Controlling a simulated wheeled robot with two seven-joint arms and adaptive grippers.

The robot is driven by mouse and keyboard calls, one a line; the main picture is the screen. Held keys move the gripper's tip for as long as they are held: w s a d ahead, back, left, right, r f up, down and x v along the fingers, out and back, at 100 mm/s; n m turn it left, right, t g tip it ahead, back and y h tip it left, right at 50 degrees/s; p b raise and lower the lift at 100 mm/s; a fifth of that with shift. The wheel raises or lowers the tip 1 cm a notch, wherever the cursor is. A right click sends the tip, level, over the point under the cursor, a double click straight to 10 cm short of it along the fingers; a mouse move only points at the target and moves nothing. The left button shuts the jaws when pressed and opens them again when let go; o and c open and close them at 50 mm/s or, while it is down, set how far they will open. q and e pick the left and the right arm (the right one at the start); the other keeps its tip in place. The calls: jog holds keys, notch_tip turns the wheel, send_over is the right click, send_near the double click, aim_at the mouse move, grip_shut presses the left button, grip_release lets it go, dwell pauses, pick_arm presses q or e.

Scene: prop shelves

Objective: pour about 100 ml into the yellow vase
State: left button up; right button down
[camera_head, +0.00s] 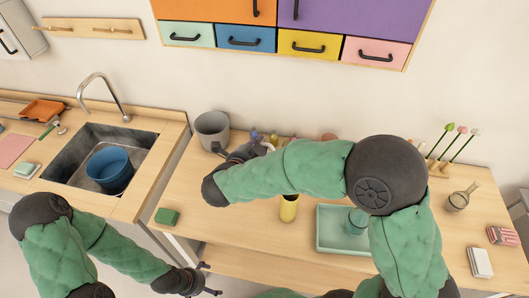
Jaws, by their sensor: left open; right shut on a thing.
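The yellow vase (289,210) stands on the wooden counter, its upper part partly hidden by my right arm. A grey jug (211,127) with an open top is at the back left of the counter, roughly upright. My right gripper (230,152) is at the jug's handle side and shut on it; the arm covers part of the grip. I cannot tell whether the jug touches the counter, nor see its contents. My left gripper (212,279) is open and empty, low in front of the counter's front edge.
A green sponge (167,216) lies front left. A sink (70,150) with a blue pot (109,168) is left. Small items behind my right arm are partly hidden.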

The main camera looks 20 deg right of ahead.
jog(key=p, duration=0.3)
jog(key=shift+w+a+r+n+g, duration=0.2)
jog(key=shift+w+n+g, duration=0.1)
jog(key=shift+n, duration=0.1)
jog(key=shift+w+a+f+n+p, duration=0.1)
jog(key=shift+w+f+n+p, duration=0.25)
jog(key=shift+p, duration=0.8)
jog(key=shift+s+r+g+h, duration=0.1)
jog(key=shift+r+g+h, duration=0.1)
jog(key=shift+g+h, duration=0.1)
jog(key=n+p, duration=0.1)
jog(key=p, duration=0.1)
jog(key=shift+a+f+p, duration=0.1)
jog(key=shift+a+p, duration=0.05)
jog(key=shift+p, duration=0.2)
jog(key=shift+w+f+n+g+p, duration=0.35)
jog(key=shift+g+p, duration=0.15)
jog(key=shift+p, duration=0.4)
jog(key=n+g+p, duration=0.1)
jog(key=p, duration=0.1)
jog(key=shift+a+f+h+p, duration=0.1)
jog(key=shift+f+h+p, duration=0.3)
jog(key=shift+f+n+p, duration=0.25)
jog(key=shift+n+p, duration=0.05)
jog(key=shift+p, duration=0.05)
